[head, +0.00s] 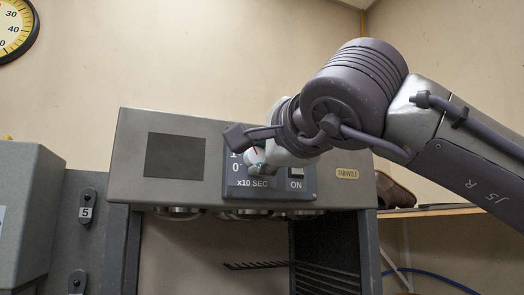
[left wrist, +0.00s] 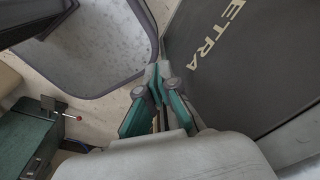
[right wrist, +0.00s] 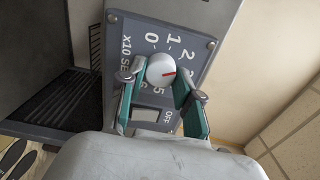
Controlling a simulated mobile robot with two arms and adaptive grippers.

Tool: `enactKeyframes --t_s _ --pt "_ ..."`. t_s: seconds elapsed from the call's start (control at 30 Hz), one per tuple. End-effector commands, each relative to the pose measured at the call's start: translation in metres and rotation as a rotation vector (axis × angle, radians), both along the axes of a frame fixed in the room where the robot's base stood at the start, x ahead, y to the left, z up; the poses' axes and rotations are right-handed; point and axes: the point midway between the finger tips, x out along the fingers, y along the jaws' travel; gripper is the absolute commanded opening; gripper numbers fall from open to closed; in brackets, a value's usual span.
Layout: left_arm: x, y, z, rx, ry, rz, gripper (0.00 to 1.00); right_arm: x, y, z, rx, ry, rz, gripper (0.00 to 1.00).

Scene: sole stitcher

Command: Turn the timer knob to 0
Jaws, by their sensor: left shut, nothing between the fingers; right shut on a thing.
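My right gripper (right wrist: 160,78) is shut on the knob, one finger on each side. In the head view the panel (head: 309,184) shows 0 and 1 to the left of the knob; my right gripper (head: 260,157) covers much of the dial. My left gripper (left wrist: 157,78) is shut and empty, in the left wrist view only.
The grey machine head (head: 130,160) has an ON switch (head: 296,173) right of the knob. A shelf (head: 440,210) with a shoe (head: 392,191) is at the right. A grey cabinet (head: 25,215) stands at the left. A dark mat (left wrist: 235,60) lies near my left gripper.

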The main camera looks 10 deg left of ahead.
Motion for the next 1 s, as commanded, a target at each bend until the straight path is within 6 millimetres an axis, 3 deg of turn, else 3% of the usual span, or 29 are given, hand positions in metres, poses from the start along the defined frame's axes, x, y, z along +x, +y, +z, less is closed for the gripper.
enactKeyframes --t_s 1.0 --pt "0.0 0.0 0.031 0.0 0.0 0.001 0.0 -0.001 0.001 0.003 -0.803 -0.541 0.002 0.0"
